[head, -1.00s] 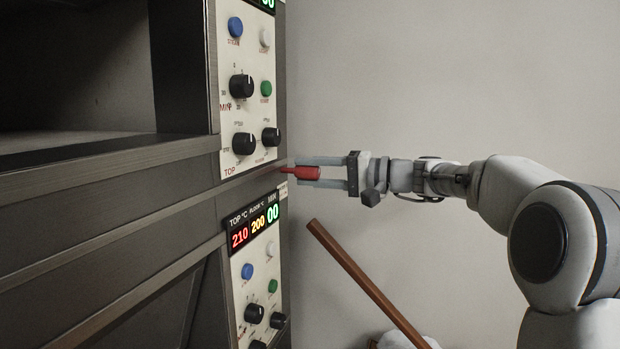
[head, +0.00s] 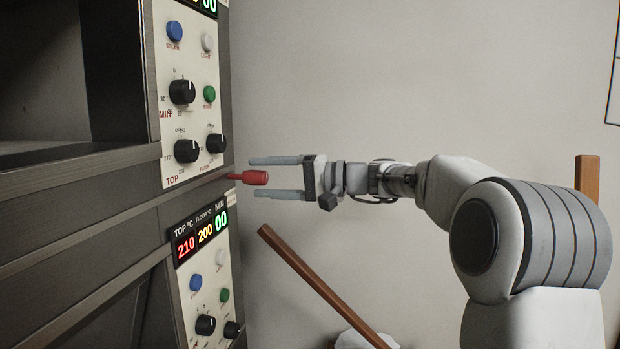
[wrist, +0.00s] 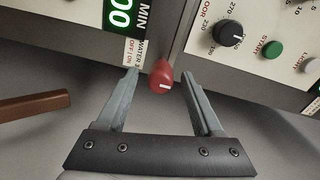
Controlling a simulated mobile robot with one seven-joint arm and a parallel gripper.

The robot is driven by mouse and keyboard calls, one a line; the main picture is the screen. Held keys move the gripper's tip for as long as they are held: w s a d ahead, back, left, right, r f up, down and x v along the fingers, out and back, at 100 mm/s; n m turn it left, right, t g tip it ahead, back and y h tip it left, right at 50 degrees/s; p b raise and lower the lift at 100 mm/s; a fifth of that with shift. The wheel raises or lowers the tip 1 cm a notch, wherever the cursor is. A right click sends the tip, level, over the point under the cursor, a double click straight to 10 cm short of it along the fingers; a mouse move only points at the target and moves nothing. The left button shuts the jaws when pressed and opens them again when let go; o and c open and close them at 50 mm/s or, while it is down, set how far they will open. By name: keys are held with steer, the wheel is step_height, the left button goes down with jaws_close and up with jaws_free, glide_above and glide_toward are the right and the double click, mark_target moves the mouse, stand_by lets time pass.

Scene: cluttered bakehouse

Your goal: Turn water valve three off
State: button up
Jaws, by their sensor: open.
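The red valve handle (head: 250,177) sticks out from the right edge of the oven front, between the upper and lower control panels. In the wrist view the red handle (wrist: 161,76) has a short white mark on its end. A small label (wrist: 135,52) beside it reads WATER 3, with OFF and ON. My gripper (head: 255,178) is open, with one finger above and one below the handle in the head view. In the wrist view the handle lies between the fingertips, with a visible gap on each side.
The upper panel (head: 193,65) has black knobs and coloured buttons close to the handle. The lower panel (head: 209,270) has a lit display (head: 201,235). A brown wooden bar (head: 315,285) slants below my gripper. The wall side on the right is open.

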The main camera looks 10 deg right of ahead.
steer(key=p+v, duration=0.1)
steer(key=v, duration=1.4)
steer(key=shift+s+d, duration=0.2)
steer(key=shift+d, duration=0.15)
steer(key=shift+r, duration=0.1)
